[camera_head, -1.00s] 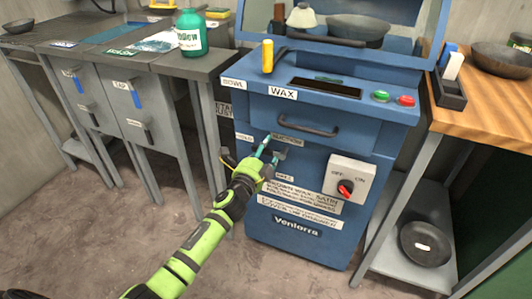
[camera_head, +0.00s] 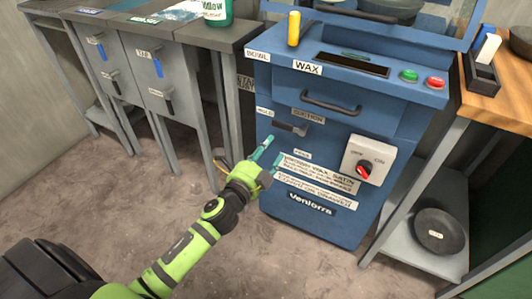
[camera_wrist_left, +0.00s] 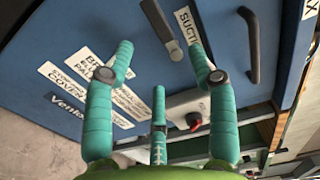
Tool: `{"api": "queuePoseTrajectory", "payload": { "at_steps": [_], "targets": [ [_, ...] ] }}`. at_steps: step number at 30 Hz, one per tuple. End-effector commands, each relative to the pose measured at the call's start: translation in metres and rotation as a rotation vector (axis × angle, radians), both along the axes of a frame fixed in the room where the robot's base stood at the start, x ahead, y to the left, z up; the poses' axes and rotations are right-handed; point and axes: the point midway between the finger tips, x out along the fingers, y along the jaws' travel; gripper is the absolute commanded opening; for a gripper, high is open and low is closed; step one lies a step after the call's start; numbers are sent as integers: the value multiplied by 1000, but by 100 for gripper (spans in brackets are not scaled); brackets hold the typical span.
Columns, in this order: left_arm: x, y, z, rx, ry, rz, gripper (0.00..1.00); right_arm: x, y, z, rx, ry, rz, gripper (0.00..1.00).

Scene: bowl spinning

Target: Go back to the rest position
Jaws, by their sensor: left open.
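My left gripper (camera_head: 268,158) is on a green arm that comes in from the bottom left. It is open and empty, in front of the blue machine (camera_head: 335,212). In the left wrist view the teal fingers of my left gripper (camera_wrist_left: 180,65) are spread apart, with the machine's blue front and a dark lever handle (camera_wrist_left: 165,27) beyond them. In the head view this suction handle (camera_head: 291,127) is above and right of the fingers. My right gripper is in neither view.
A red-knobbed switch box (camera_head: 369,163) and a drawer handle (camera_head: 331,103) stick out of the machine's front. A grey cabinet (camera_head: 140,70) stands at the left. A shelf at the right holds a dark bowl (camera_head: 440,230). The floor (camera_head: 140,215) in front is clear.

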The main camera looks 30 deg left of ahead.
Motion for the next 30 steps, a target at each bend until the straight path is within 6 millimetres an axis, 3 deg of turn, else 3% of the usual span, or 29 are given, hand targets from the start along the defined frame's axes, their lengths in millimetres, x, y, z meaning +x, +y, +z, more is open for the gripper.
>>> {"api": "queuePoseTrajectory", "payload": {
  "at_steps": [20,23,25,30],
  "targets": [
    [-9,2,-6,-24,19,13,57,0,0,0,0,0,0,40],
    [-20,9,-34,-144,108,73,57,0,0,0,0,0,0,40],
    [-36,14,-68,-287,217,151,57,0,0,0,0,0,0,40],
    [-106,13,-168,-687,552,413,57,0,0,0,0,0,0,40]
  ]
}}
